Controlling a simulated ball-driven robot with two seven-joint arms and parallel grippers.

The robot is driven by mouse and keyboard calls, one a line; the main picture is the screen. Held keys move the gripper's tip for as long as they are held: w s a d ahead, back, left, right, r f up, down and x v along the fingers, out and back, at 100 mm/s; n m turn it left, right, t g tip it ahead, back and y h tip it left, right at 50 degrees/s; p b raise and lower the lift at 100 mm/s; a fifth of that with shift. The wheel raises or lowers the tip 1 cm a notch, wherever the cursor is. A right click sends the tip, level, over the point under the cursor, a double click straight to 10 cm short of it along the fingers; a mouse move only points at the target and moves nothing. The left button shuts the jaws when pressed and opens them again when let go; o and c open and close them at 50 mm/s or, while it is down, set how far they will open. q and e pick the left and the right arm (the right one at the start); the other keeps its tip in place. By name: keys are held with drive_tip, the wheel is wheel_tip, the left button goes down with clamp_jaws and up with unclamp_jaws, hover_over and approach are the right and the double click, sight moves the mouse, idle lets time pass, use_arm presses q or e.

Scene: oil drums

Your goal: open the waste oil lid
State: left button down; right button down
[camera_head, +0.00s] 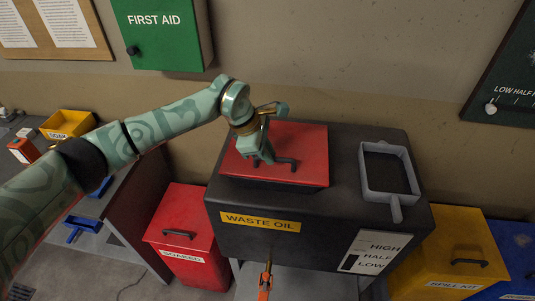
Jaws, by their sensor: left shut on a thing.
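The waste oil container (310,235) is a dark box with a yellow "WASTE OIL" label on its front. Its red lid (308,148) lies flat on top, at the left part, and looks closed. A dark bar handle (287,163) is on the lid. My left gripper (264,160) reaches in from the left and is shut on the handle at its left end. The fingertips are partly hidden by the gripper body. My right gripper is not in view.
A grey tray with a spout (389,165) sits on the container's right top. A red bin (181,235) stands at left, a yellow spill kit bin (455,255) at right. A green first aid box (160,35) hangs behind.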

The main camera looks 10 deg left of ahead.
use_arm(q)
drive_tip(key=w+r, duration=0.7)
drive_tip(key=r, duration=0.4)
drive_tip(key=shift+a+g, duration=0.2)
drive_tip(key=shift+g, duration=0.2)
